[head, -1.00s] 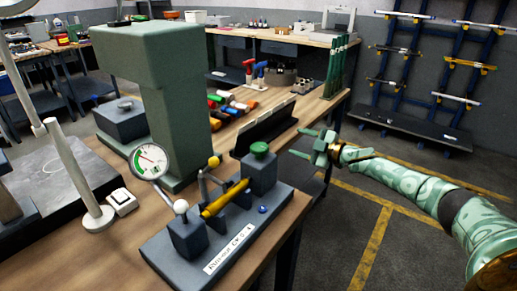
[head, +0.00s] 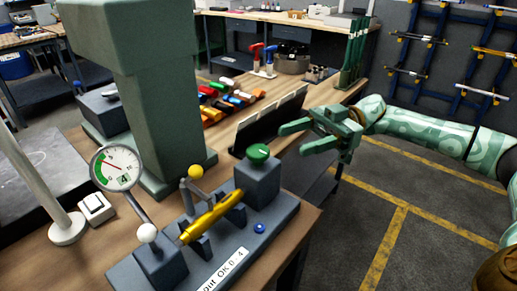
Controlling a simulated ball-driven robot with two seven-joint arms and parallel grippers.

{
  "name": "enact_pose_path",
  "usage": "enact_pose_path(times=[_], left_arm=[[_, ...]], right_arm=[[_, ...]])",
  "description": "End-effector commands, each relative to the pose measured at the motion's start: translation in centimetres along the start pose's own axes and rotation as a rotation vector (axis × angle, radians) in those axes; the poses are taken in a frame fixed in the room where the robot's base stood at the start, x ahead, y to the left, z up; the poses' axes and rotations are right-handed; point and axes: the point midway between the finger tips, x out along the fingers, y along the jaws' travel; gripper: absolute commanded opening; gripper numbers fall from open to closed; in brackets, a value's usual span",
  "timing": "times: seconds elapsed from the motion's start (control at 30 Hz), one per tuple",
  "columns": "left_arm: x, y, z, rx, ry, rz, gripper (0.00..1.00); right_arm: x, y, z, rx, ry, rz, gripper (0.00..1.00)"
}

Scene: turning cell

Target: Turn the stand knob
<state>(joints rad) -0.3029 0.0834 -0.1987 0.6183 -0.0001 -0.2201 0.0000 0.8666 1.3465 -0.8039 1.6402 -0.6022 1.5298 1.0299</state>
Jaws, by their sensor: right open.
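The green stand knob (head: 258,153) sits on top of the grey block at the right end of the measuring stand (head: 262,185). It has a small white mark on its top. My right gripper (head: 291,140) is open and empty, to the right of the knob. Its two green fingers point left toward the knob, with a gap between fingertips and knob. A yellow turned part (head: 212,216) lies across the stand's supports. A round dial gauge (head: 116,168) with a green sector stands at the left. My left gripper is not in view.
A big green press-like column (head: 160,110) stands behind the stand. A dark rack (head: 268,122) stands on the bench behind the knob. Floor at right is clear.

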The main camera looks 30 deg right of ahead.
Motion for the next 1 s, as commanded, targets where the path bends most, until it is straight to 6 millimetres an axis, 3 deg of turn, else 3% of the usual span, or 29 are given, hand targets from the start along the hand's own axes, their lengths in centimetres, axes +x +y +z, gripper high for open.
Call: enact_pose_path(times=[0.1, 0.33, 0.5, 0.8, 0.97, 1.0], left_arm=[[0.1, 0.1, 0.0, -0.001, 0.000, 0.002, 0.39], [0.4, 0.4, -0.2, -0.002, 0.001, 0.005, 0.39], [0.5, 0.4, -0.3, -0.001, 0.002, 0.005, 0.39], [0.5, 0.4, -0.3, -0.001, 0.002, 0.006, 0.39], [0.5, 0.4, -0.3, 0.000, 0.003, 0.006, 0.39], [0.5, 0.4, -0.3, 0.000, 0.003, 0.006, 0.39]], right_arm=[[3.1, 0.0, 0.0, -0.003, 0.003, -0.005, 0.56], [7.7, 0.0, 0.0, -0.002, 0.003, -0.002, 0.56], [9.2, 0.0, 0.0, -0.002, 0.001, 0.000, 0.56], [9.5, 0.1, 0.0, -0.002, 0.001, 0.002, 0.56], [9.4, 0.1, 0.0, -0.002, 0.001, 0.002, 0.15], [9.4, 0.1, 0.0, -0.002, 0.001, 0.002, 0.15]])
